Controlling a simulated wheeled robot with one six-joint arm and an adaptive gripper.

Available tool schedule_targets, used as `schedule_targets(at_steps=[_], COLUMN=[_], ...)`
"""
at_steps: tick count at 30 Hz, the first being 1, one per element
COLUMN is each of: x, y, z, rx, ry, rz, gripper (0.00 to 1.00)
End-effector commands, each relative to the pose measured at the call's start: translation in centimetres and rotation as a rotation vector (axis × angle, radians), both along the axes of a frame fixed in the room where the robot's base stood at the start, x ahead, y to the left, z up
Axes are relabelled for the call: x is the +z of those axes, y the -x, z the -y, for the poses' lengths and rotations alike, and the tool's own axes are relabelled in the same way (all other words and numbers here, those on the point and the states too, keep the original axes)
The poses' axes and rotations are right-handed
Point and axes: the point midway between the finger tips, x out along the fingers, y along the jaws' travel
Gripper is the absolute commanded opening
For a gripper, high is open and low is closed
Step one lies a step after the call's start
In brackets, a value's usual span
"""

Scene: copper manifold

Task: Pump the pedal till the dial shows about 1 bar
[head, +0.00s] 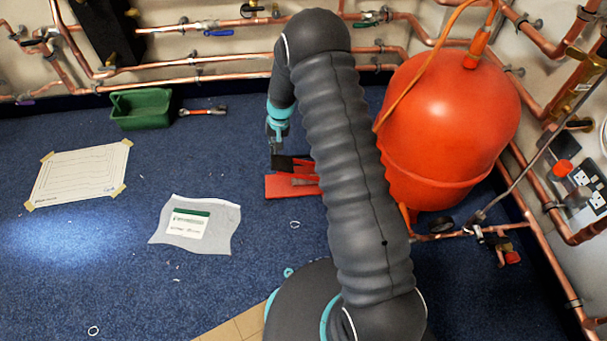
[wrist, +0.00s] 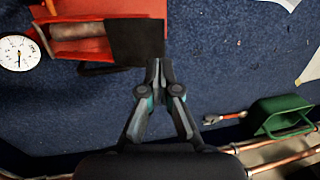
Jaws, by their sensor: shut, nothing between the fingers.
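The foot pump is a red frame (head: 290,187) on the blue carpet, left of the big red tank, partly hidden by my arm. Its black pedal (head: 291,163) also shows in the wrist view (wrist: 136,41), beside a metal cylinder (wrist: 78,31). The round white dial (wrist: 19,53) is at the left edge of the wrist view; its needle points roughly downward, but the figures are too small to read. My gripper (head: 276,146) is shut and empty, just by the pedal. In the wrist view its fingertips (wrist: 159,68) are at the pedal's edge; I cannot tell whether they touch it.
The red tank (head: 447,120) stands right of my arm. A green crate (head: 140,124) and a red-handled tool (head: 203,110) lie near the back wall's copper pipes. A taped sheet (head: 80,175) and a paper in a sleeve (head: 192,226) lie on the carpet at left. Open carpet lies between.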

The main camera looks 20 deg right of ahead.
Motion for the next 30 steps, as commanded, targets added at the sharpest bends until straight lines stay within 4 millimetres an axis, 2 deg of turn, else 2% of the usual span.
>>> schedule_targets(at_steps=[12,14,17,21,25,27,30], x=[0.0,0.2,0.9,2.7,4.8,5.7,6.3], y=[-0.1,-0.2,-0.7,-1.0,-0.4,0.1,0.5], z=[0.4,1.2,3.4,7.4,10.4,10.7,9.8], rx=[-0.007,-0.02,-0.058,-0.15,-0.183,-0.161,-0.105], ry=[0.0,0.0,-0.002,-0.032,-0.102,-0.145,-0.191], rz=[0.001,0.004,0.017,0.029,0.03,0.03,0.027], gripper=[0.0,0.0,0.0,0.0,0.0,0.0,0.0])
